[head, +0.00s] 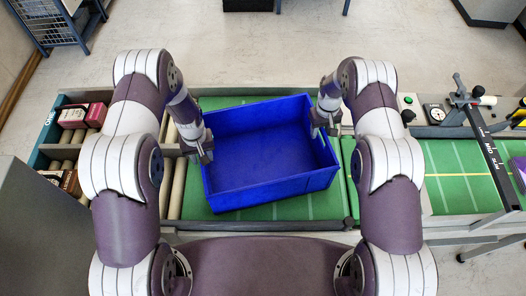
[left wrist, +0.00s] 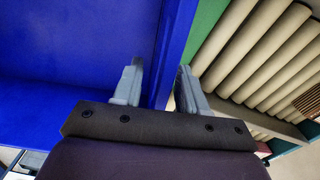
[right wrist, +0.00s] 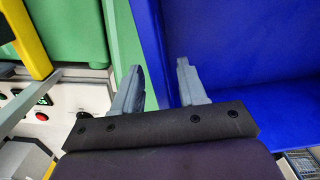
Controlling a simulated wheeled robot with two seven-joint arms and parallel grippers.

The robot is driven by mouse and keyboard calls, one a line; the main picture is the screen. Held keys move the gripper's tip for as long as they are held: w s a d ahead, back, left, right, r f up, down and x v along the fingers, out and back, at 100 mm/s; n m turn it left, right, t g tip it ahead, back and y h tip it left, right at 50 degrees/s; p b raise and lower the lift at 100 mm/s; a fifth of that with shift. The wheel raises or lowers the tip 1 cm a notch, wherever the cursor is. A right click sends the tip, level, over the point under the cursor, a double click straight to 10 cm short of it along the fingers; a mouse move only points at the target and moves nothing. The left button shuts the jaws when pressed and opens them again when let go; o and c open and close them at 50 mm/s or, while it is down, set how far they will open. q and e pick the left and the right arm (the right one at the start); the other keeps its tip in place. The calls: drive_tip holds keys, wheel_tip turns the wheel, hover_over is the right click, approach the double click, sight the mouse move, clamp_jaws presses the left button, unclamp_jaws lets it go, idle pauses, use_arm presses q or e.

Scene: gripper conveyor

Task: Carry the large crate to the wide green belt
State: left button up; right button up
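The large blue crate (head: 262,187) is empty and stands turned slightly on the wide green belt (head: 298,208) in the head view; I cannot tell whether it rests fully on it. My left gripper (head: 203,153) is at the crate's left wall. In the left wrist view its two fingers (left wrist: 160,82) stand apart, one on each side of the wall. My right gripper (head: 326,122) is at the right wall. In the right wrist view its fingers (right wrist: 160,80) straddle the wall, with a gap beside it. Both grippers look open.
Rollers (head: 176,190) and shelves with red boxes (head: 82,116) lie left of the belt. To the right are a control panel (head: 412,108), another green belt section (head: 455,177) and a black measuring bar (head: 490,150). Open floor lies behind the conveyor.

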use_arm(q)
drive_tip(key=shift+r, duration=0.1)
use_arm(e)
drive_tip(key=shift+s, duration=0.1)
use_arm(q)
wheel_tip(320, 180, up, 12)
drive_tip(key=shift+f, duration=0.25)
use_arm(e)
drive_tip(key=shift+r, duration=0.1)
use_arm(q)
drive_tip(key=shift+r, duration=0.2)
use_arm(e)
drive_tip(key=shift+r, duration=0.2)
wheel_tip(320, 180, up, 12)
drive_tip(key=shift+f, duration=0.2)
